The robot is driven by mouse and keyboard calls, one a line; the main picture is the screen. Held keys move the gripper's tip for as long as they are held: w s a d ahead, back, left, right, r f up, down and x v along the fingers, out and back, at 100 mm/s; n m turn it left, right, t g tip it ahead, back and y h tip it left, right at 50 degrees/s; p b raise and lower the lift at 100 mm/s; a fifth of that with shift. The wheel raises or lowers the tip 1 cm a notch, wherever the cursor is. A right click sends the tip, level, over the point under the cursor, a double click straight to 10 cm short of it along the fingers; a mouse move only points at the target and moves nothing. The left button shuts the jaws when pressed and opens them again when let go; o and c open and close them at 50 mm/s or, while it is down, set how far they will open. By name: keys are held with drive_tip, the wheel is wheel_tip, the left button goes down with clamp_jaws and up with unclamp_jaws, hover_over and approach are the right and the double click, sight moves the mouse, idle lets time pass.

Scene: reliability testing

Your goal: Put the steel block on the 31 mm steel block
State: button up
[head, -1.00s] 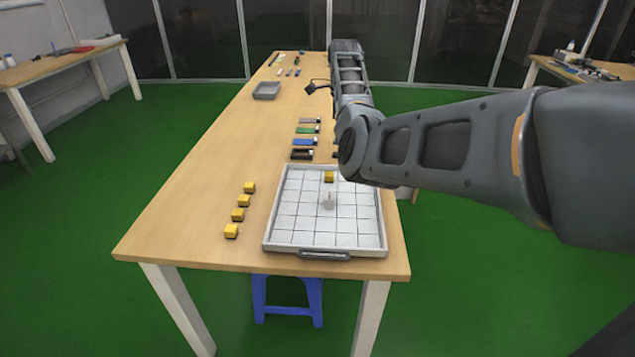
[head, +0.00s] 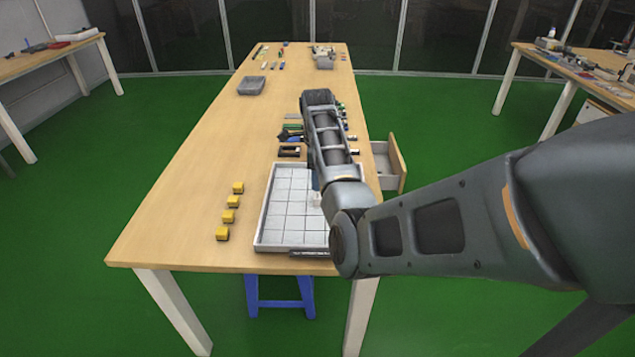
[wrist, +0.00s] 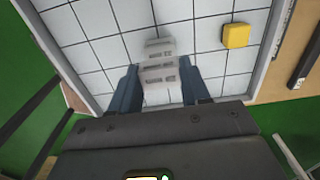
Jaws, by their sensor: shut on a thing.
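My gripper (wrist: 160,90) is low over the gridded tray in the wrist view, with blue fingers on both sides of a pale steel block (wrist: 160,86). It is shut on this block. More pale block faces with dark markings (wrist: 158,47) show just beyond it in line; this looks like a stack, but the joints between blocks and any contact are unclear. In the head view a small pale block (head: 314,199) shows on the tray beside my arm, which hides most of the gripper. I cannot read which block is the 31 mm one.
The white gridded tray (head: 265,225) has a raised rim. A yellow block (wrist: 236,36) stands in it, right of the gripper. Several yellow blocks (head: 229,216) line the table left of the tray. An open drawer (head: 392,165) juts out at right. A grey bin (head: 251,86) stands farther back.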

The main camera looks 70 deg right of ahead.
drive_tip(key=shift+f, duration=1.5)
drive_tip(key=shift+f, duration=0.1)
drive_tip(key=o, duration=1.2)
wheel_tip(320, 180, up, 12)
drive_tip(key=shift+r+p, duration=0.1)
drive_tip(key=shift+p, duration=0.6)
